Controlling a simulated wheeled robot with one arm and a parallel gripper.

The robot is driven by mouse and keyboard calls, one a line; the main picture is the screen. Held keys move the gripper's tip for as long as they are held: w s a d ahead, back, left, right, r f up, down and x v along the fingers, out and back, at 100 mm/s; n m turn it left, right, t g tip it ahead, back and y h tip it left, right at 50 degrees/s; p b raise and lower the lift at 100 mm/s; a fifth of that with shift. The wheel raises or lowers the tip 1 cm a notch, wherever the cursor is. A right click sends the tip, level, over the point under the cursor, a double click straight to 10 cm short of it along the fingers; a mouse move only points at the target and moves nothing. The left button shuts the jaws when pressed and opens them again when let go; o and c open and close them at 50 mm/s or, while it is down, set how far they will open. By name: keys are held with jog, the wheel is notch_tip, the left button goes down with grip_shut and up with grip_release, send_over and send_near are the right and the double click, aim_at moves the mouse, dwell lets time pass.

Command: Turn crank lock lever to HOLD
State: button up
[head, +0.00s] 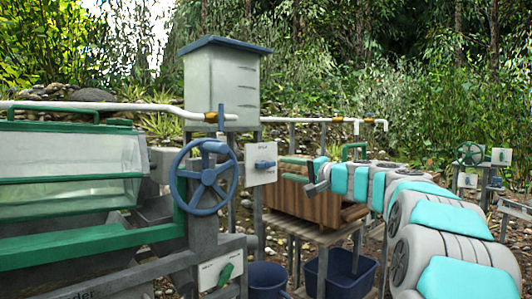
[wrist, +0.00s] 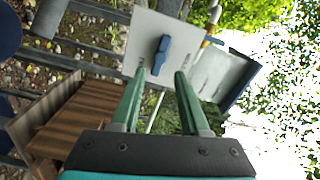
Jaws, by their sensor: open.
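A blue lever (head: 265,164) sits on a pale plate (head: 262,149) beside the blue crank wheel (head: 206,178). It lies about horizontal in the head view. The plate has small labels above and below the lever, too small to read surely. My gripper (head: 285,169) is open and empty, just right of the plate, pointing at it. In the wrist view, the same lever (wrist: 161,56) on its plate (wrist: 138,35) shows just beyond and between the green fingertips of my gripper (wrist: 160,73). The fingers look apart from the lever.
A second plate with a green lever (head: 226,273) is lower down. A wooden crate (head: 290,200) stands on a table below my gripper. Blue tubs (head: 340,275) are underneath. A pale hopper box (head: 221,85) stands behind, with a white pipe (head: 100,105) in front.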

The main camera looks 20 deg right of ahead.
aim_at(268, 165)
jog(key=w+p, duration=0.1)
jog(key=w+a+m+p, duration=0.1)
jog(key=w+p, duration=0.1)
jog(key=w+a+m+p, duration=0.1)
jog(key=w, duration=0.1)
jog(key=shift+w+a+f, duration=0.1)
jog(key=shift+w+f, duration=0.05)
jog(key=shift+w, duration=0.05)
jog(key=shift+x, duration=1.1)
jog(key=shift+c, duration=0.2)
grip_shut()
